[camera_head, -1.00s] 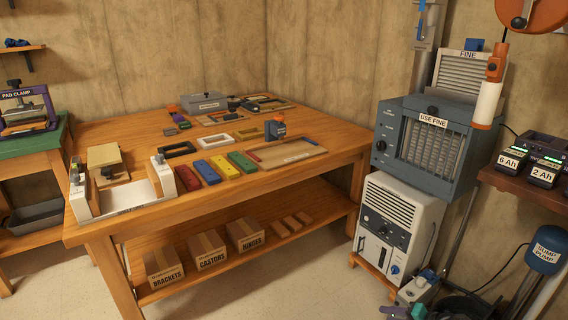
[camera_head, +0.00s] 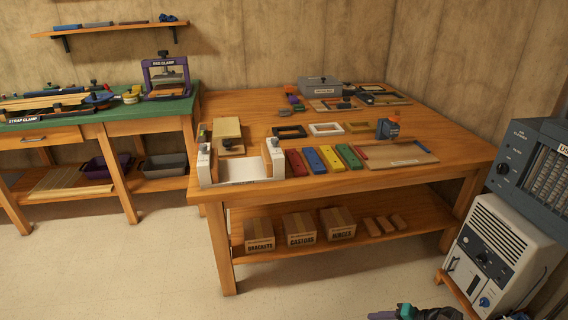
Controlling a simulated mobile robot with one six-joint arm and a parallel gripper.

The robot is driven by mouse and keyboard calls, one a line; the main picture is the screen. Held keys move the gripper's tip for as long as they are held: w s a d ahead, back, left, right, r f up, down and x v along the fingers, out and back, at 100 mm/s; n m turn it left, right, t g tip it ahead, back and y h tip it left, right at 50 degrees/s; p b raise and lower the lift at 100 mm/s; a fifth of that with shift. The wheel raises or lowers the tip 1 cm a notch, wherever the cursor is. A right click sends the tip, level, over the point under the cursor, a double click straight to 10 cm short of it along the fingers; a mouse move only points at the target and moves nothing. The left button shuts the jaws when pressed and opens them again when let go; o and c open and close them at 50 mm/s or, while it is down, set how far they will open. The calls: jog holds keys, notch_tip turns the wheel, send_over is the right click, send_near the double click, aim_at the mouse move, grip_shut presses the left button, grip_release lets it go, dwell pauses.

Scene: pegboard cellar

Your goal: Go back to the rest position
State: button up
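At the bottom edge, right of centre, a dark shape with purple and teal parts is cut off by the frame; it appears to be my gripper (camera_head: 392,315). Its fingers do not show clearly, so I cannot tell whether it is open or shut, or whether it holds anything. It appears in front of the floor, below the large wooden workbench (camera_head: 330,187) and left of the white unit. The rest of my arm is out of view.
Boxes stand on the workbench's lower shelf (camera_head: 360,240). A green-topped bench (camera_head: 150,108) stands at left, a wall shelf (camera_head: 110,28) above it. The white unit (camera_head: 500,255) and a blue-grey machine (camera_head: 515,180) stand at right. The floor (camera_head: 130,270) in front of the benches looks clear.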

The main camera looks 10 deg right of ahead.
jog(key=s+a+r+n+g+p, duration=0.1)
jog(key=s+a+n+g+p, duration=0.2)
jog(key=a, duration=1.1)
jog(key=a+r+n+g+p, duration=0.1)
jog(key=a+n+g+p, duration=0.3)
jog(key=a, duration=0.9)
jog(key=s+a+r+n+g+h+p, duration=0.1)
jog(key=s+a+g+h+p, duration=0.1)
jog(key=s+a+g+p, duration=0.3)
jog(key=s+a+r+n+h+p, duration=0.1)
jog(key=s+a+n+h+p, duration=0.15)
jog(key=s, duration=0.55)
jog(key=d, duration=0.1)
jog(key=d+m+h, duration=0.1)
jog(key=d, duration=0.1)
jog(key=d+m+h+b, duration=0.1)
jog(key=d, duration=0.1)
jog(key=shift+s+d+f+m+h, duration=0.15)
jog(key=shift+s+f+m+h, duration=0.1)
jog(key=shift+s, duration=0.15)
